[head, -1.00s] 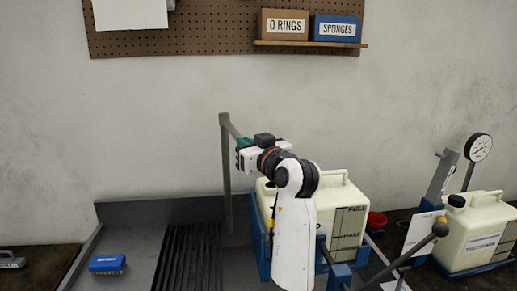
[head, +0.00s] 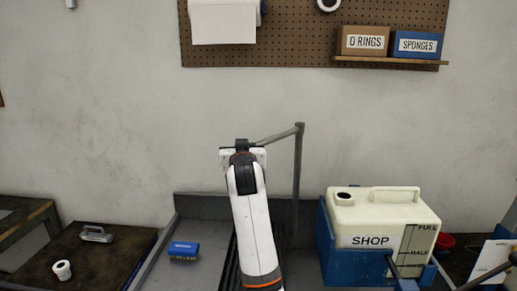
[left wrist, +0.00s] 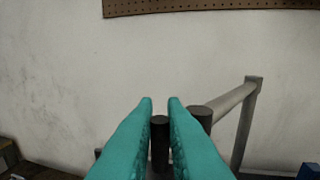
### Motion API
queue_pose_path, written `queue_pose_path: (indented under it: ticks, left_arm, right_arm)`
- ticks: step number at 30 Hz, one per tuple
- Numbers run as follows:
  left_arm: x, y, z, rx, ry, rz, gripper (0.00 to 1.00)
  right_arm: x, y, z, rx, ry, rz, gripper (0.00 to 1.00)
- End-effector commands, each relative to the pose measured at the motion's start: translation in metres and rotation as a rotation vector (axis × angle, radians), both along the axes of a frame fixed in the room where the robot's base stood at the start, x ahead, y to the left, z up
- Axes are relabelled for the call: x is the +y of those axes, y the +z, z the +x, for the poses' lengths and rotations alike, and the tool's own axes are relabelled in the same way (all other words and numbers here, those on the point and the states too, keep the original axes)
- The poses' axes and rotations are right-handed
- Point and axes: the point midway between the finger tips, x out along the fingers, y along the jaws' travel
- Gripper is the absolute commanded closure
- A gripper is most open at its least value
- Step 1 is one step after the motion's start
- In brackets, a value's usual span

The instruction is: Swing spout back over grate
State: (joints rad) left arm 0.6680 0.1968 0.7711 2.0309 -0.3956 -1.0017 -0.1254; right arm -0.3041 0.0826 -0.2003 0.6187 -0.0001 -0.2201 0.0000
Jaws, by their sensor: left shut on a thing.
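The grey metal spout (head: 277,136) stands on a tall upright pipe (head: 297,170) behind the sink. Its horizontal arm points left and toward me, with its free end at my left gripper (head: 242,150). In the left wrist view, the teal fingers of my left gripper (left wrist: 160,102) are shut around a dark peg (left wrist: 160,145) at the spout's end. The spout arm (left wrist: 233,102) runs from there to the pipe at the right. The black slatted grate (head: 231,262) lies below in the sink, partly hidden by my arm. The spout's end appears above the grate area.
A cream SHOP jug (head: 380,215) sits in a blue holder (head: 350,263) right of the grate. A blue brush (head: 183,249) lies in the sink at left. A white roll (head: 62,270) and a metal-handled tool (head: 96,233) lie on the side bench.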

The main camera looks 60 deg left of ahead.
Motion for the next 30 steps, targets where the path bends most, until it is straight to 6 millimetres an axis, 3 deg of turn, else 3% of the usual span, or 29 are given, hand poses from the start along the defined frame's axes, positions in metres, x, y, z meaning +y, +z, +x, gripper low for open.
queue_pose_path:
  ticks: [3, 9, 26, 27, 30]
  left_arm:
    - [0.020, -0.003, -0.004, 0.009, 0.002, -0.006, 1.00]
    - [0.038, -0.005, -0.006, 0.009, 0.001, -0.009, 1.00]
    - [0.046, -0.002, -0.007, 0.004, 0.001, -0.003, 1.00]
    - [0.046, -0.001, -0.007, 0.004, 0.001, -0.003, 0.84]
    - [0.046, -0.001, -0.007, 0.002, 0.001, -0.002, 0.70]
  right_arm:
    - [0.001, 0.003, 0.004, -0.005, -0.001, 0.001, 0.29]
    - [0.005, 0.004, 0.005, -0.007, -0.003, 0.006, 0.29]
    - [0.004, 0.005, 0.005, -0.007, -0.003, 0.005, 0.29]
    - [0.003, 0.005, 0.005, -0.006, -0.002, 0.004, 0.29]
    - [0.000, 0.005, 0.005, -0.006, -0.001, -0.001, 0.29]
